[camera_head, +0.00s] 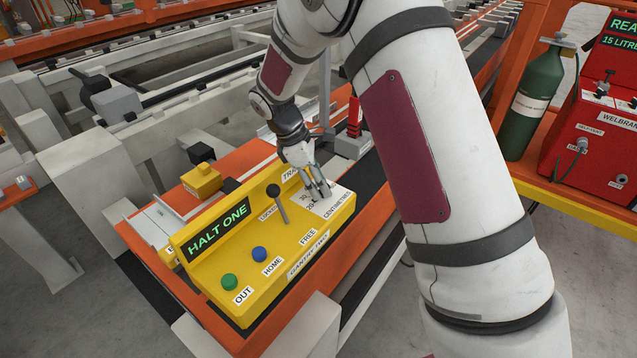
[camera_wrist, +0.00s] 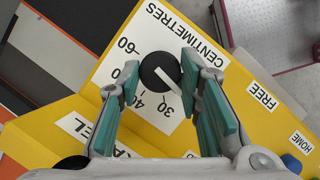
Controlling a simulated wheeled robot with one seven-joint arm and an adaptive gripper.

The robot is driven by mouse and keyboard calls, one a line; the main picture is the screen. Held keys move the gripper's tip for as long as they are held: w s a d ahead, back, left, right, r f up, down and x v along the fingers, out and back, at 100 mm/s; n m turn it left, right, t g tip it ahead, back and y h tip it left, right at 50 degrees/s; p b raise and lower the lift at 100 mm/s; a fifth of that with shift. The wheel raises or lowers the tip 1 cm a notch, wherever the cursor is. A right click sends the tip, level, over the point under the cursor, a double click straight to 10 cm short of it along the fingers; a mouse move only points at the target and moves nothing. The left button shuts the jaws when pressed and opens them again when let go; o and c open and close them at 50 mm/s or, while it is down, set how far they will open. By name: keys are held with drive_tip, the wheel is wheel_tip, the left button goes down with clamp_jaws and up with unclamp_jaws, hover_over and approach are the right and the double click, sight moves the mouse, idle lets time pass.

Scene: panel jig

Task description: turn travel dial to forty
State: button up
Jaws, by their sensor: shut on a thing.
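The travel dial (camera_wrist: 156,70) is a round black knob with a white pointer, on a white scale plate marked CENTIMETRES (camera_wrist: 187,38). In the wrist view the pointer slants to the lower right, to the low-number side of the 30 mark (camera_wrist: 163,106); the mark at its tip is hidden by a finger. The 40 mark (camera_wrist: 140,103) is left of 30, with 60 (camera_wrist: 131,45) farther around. My gripper (camera_head: 319,187) is shut on the dial, with teal pads either side of it. In the head view my fingers hide the knob.
The yellow control box (camera_head: 262,240) carries a HALT ONE display (camera_head: 217,230), a black-knobbed lever (camera_head: 278,201) close to my gripper, a blue button (camera_head: 259,254) and a green button (camera_head: 229,282). A red machine (camera_head: 590,130) and green cylinder (camera_head: 535,100) stand at right.

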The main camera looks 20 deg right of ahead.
drive_tip(key=m+b, duration=0.1)
drive_tip(key=m, duration=0.1)
drive_tip(key=m+g, duration=0.1)
drive_tip(key=m, duration=0.1)
drive_tip(key=shift+w+f+y+b, duration=0.1)
drive_tip(key=shift+w+y+b, duration=0.1)
drive_tip(key=shift+y+b, duration=0.2)
drive_tip(key=m+g+y+b, duration=0.1)
drive_tip(key=m, duration=0.3)
drive_tip(key=shift+d, duration=0.2)
drive_tip(key=m+y, duration=0.1)
drive_tip(key=m, duration=0.1)
drive_tip(key=m+g, duration=0.1)
drive_tip(key=m, duration=0.1)
drive_tip(key=shift+d+m+y+b, duration=0.1)
drive_tip(key=shift+m+y+b, duration=0.2)
drive_tip(key=shift+y, duration=0.1)
drive_tip(key=shift+d+m+y, duration=0.1)
drive_tip(key=shift+m+y, duration=0.6)
drive_tip(key=shift+m, duration=1.2)
drive_tip(key=o, duration=1.1)
